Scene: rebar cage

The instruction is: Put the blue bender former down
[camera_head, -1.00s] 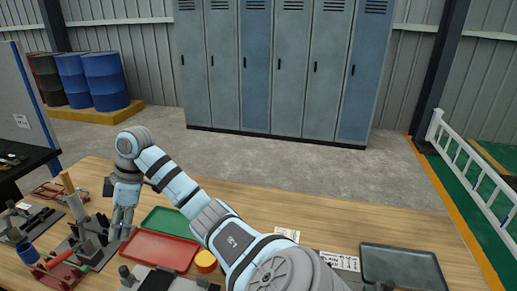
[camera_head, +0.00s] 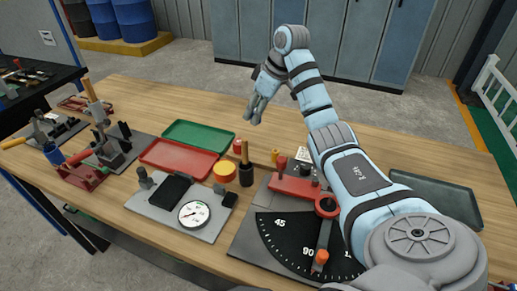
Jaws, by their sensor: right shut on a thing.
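My right gripper (camera_head: 255,115) points down above the far middle of the wooden table, with its fingers close together. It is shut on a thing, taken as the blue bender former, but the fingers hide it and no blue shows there. The bender (camera_head: 290,250) stands at the front, a dark plate with an angle scale, a red bar and an orange-tipped lever. My right arm covers its right side. My left gripper is not in view.
A green tray (camera_head: 199,125) and a red tray (camera_head: 150,153) lie left of the gripper. A gauge plate (camera_head: 150,212), a dark cup (camera_head: 246,176) and a yellow roll (camera_head: 225,171) stand nearer. A dark tray (camera_head: 430,186) lies right. The far table is clear.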

